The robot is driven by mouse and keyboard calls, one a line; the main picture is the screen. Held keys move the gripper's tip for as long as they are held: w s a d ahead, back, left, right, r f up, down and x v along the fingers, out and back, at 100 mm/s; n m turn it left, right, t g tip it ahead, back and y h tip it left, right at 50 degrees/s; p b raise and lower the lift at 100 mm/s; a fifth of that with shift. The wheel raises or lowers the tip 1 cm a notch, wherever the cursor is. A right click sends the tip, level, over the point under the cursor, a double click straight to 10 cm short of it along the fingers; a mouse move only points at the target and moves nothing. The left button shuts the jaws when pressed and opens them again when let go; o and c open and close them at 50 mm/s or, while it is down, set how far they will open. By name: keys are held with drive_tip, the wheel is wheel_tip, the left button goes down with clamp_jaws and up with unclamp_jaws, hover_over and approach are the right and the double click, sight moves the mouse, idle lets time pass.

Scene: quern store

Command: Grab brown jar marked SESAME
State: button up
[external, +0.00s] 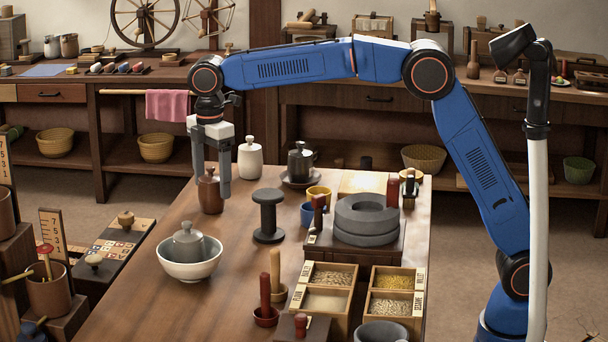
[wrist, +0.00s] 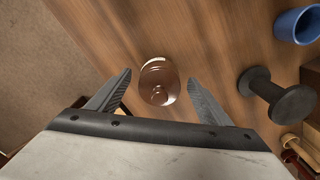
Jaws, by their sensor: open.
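A brown lidded jar (external: 210,192) stands upright on the wooden table near its left edge; no marking on it is readable. My gripper (external: 211,190) is open and points straight down at the jar, one finger showing on each side of it in the external view. In the wrist view the brown jar (wrist: 158,82) is seen from above, between and a little beyond the open fingertips (wrist: 160,83). I cannot tell how far down the fingers reach beside it. Nothing is held.
A white lidded jar (external: 250,158), a dark spool-shaped stand (external: 268,216) and a white bowl (external: 189,270) holding a grey lidded jar (external: 188,243) stand nearby. A grey quern (external: 366,220) is further right. Bare table lies between the brown jar and the bowl.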

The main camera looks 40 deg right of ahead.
drive_tip(key=c, duration=1.4)
drive_tip(key=shift+r, duration=0.15)
